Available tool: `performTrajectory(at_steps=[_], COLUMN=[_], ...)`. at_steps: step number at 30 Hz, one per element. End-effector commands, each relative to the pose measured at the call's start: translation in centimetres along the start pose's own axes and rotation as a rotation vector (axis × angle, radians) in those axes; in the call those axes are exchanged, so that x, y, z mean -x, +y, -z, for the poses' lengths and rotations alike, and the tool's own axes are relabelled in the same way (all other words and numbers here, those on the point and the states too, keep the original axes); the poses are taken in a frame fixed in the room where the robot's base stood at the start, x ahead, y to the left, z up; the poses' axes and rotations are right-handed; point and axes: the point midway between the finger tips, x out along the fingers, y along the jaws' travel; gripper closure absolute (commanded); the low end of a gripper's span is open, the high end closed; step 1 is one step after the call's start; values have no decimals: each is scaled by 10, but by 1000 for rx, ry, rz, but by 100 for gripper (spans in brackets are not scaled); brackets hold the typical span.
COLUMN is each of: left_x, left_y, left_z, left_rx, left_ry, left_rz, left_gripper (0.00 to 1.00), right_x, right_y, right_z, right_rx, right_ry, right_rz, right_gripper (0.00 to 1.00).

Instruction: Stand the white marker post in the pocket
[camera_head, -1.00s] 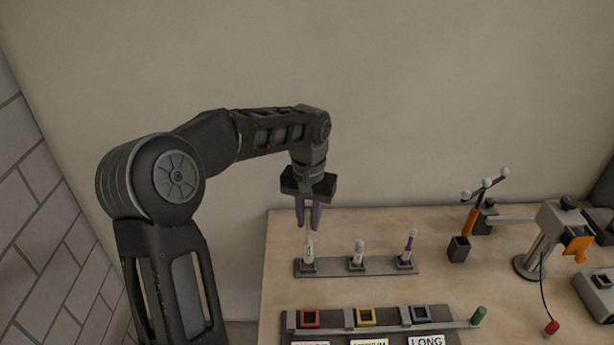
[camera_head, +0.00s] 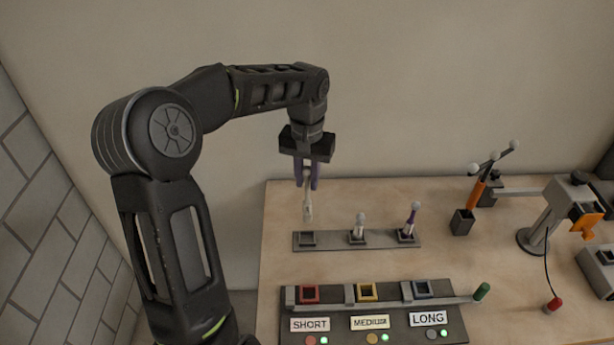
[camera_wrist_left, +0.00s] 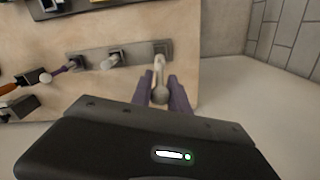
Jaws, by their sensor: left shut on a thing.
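My left gripper (camera_head: 307,178) is shut on a slim white post (camera_head: 307,208), holding its upper part between purple fingers. The post hangs upright, its lower end a little above the empty left socket (camera_head: 307,238) of the grey rack. In the left wrist view, the gripper (camera_wrist_left: 161,92) holds the white post (camera_wrist_left: 159,72), with the rack socket (camera_wrist_left: 163,47) beyond it. A second white post with a ball top (camera_head: 359,226) stands in the middle socket. Several square pockets are in view; I cannot tell which is the task's pocket. My right gripper is not in view.
A purple post (camera_head: 411,218) stands in the right socket. A dark open box (camera_head: 461,222) and a grey lamp-like stand (camera_head: 540,232) are to the right.

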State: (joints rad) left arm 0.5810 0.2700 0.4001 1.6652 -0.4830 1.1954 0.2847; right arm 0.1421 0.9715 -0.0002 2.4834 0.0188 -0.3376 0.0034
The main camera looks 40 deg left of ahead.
Motion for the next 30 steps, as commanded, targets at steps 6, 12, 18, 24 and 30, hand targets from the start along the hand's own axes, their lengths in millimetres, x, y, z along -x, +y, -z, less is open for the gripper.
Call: performTrajectory(at_steps=[6,12,18,24,30], left_x=[-18,-34,-49,-64,-77], left_y=[0,-1,0,-1,0], left_z=[0,0,0,0,0], left_rx=[0,1,-1,1,0], left_ry=[-1,-2,-1,-1,-1], left_rz=[0,1,0,0,0], left_gripper=[100,100,100,100,100], right_x=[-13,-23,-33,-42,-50], right_y=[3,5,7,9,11], right_z=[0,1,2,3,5], right_rx=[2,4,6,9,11], right_ry=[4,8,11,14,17], right_rz=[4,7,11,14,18], right_gripper=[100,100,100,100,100])
